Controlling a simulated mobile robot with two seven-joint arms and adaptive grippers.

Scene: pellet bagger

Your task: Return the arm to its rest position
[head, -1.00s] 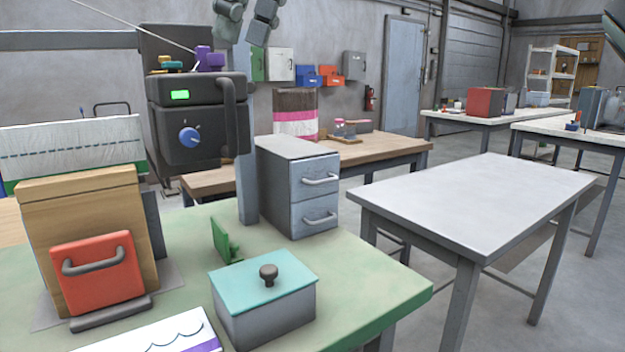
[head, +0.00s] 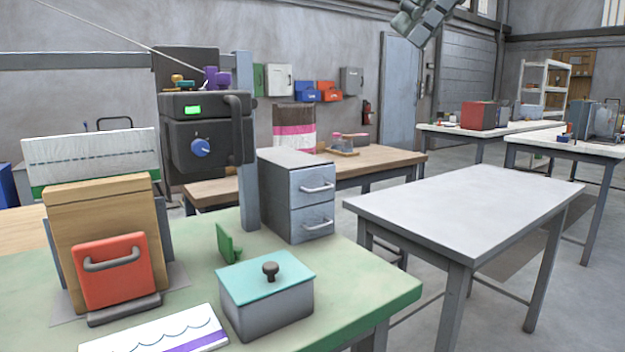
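My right gripper (head: 425,22) shows at the top edge of the head view, right of centre. It is raised high in the air, well above the tables, in front of the back wall and the grey door. Only its dark grey finger parts show, cut off by the picture's edge, so I cannot tell whether it is open or shut. I see nothing hanging from it. My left gripper is out of view.
A green-topped table (head: 385,290) in front bears a wooden block with a red handled panel (head: 112,270), a teal-lidded box (head: 266,290), a grey drawer unit (head: 300,195) and a black machine (head: 205,135). A bare grey table (head: 465,215) stands to the right.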

